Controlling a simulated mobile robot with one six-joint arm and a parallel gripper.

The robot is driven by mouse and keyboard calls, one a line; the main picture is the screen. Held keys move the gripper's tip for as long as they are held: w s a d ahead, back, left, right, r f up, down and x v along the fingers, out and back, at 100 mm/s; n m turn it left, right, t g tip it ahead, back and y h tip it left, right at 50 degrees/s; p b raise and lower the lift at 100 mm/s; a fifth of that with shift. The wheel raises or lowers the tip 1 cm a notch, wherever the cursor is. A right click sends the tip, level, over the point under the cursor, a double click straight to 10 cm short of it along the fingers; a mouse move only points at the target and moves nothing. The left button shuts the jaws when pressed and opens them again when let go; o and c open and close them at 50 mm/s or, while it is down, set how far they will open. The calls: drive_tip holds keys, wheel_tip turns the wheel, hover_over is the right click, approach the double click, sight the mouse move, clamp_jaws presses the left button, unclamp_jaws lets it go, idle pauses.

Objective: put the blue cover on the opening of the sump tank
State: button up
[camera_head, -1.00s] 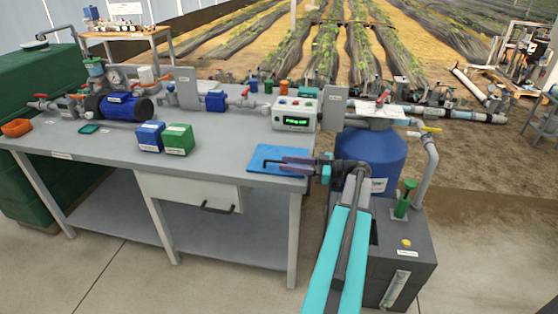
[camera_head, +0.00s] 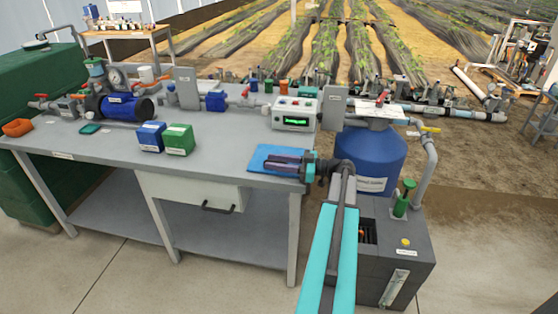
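The blue cover (camera_head: 262,154) is a flat blue plate at the front right corner of the grey bench top. My gripper (camera_head: 272,163) reaches over the cover from the right, its dark fingers pointing left. The fingers hide part of the cover. Whether they touch it, and how wide the gap between them is, I cannot tell. The sump tank (camera_head: 398,258) is the dark grey box on the floor, right of the bench. Its opening (camera_head: 369,231) is a dark, uncovered hole in the top, partly beside my arm.
A green-handled fitting (camera_head: 404,200) and a yellow button (camera_head: 406,242) are on the sump tank. A large blue vessel (camera_head: 370,155) stands behind it with a grey pipe (camera_head: 426,170). A control box (camera_head: 294,114) and blue and green boxes (camera_head: 179,140) stand on the bench.

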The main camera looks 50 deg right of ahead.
idle(0.3)
clamp_jaws()
drive_tip(key=shift+r, duration=0.15)
drive_tip(key=shift+r, duration=0.8)
drive_tip(key=shift+s+a+r+b, duration=0.1)
drive_tip(key=shift+r+b, duration=0.25)
drive_tip(key=shift+r, duration=0.55)
drive_tip(key=s+a+r, duration=0.1)
drive_tip(key=s+a, duration=0.9)
drive_tip(key=s, duration=0.2)
drive_tip(key=shift+r+p, duration=0.2)
drive_tip(key=shift+p, duration=0.15)
